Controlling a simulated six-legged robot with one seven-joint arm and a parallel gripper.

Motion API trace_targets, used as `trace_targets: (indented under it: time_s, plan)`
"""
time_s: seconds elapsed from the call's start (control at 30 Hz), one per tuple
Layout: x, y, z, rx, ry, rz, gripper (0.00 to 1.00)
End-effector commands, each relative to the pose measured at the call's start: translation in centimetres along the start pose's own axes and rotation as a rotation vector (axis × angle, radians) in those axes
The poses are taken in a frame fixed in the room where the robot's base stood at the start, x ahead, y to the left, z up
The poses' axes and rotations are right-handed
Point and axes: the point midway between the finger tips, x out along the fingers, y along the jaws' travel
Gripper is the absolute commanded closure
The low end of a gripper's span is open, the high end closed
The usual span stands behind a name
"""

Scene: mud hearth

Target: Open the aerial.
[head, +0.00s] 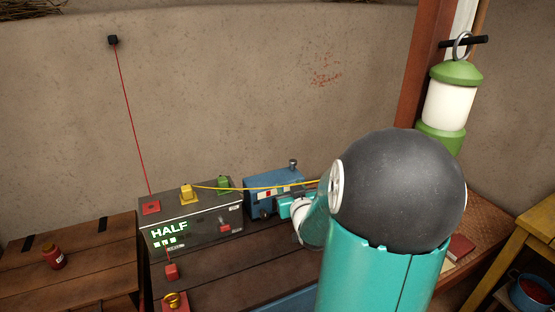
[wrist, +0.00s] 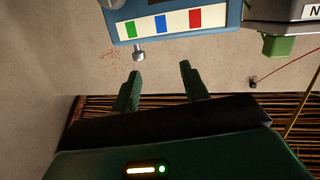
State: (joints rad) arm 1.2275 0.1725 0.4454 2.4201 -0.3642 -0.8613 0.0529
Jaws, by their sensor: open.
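The aerial (head: 292,164) is a short metal stub with a round knob, standing on top of the blue radio (head: 260,184). In the wrist view, which looks upside down, the aerial (wrist: 139,52) points down from the blue radio (wrist: 128,32). It looks pushed in, with little rod showing. My gripper (wrist: 160,67) is open and empty. Its two dark green fingers point towards the radio, and the aerial lies beyond the tips, nearer the left finger and apart from both. In the head view my gripper (head: 287,206) is at the radio's front, partly hidden by my arm.
A grey box (head: 200,231) with a lit HALF display stands left of the radio, with yellow and green plugs. A yellow cable (head: 245,188) crosses the radio. A red cord (head: 130,110) runs up the wall. A green lantern (head: 447,105) hangs at right.

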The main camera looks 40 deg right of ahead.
Motion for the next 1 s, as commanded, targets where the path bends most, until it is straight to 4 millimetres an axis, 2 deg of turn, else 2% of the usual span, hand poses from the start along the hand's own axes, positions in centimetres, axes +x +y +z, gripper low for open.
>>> trace_targets:
  time_s: [0.03,0.2,0.43,0.57,1.0]
  plan:
    - [0.0,1.5,0.5,0.024,0.032,0.015,0.55]
    - [-0.3,3.9,0.5,0.066,0.129,0.036,0.55]
    - [0.7,4.4,0.2,0.074,0.152,0.039,0.55]
    - [2.7,4.4,-0.1,0.076,0.152,0.038,0.55]
    - [11.0,4.8,-1.3,0.076,0.151,0.039,0.55]
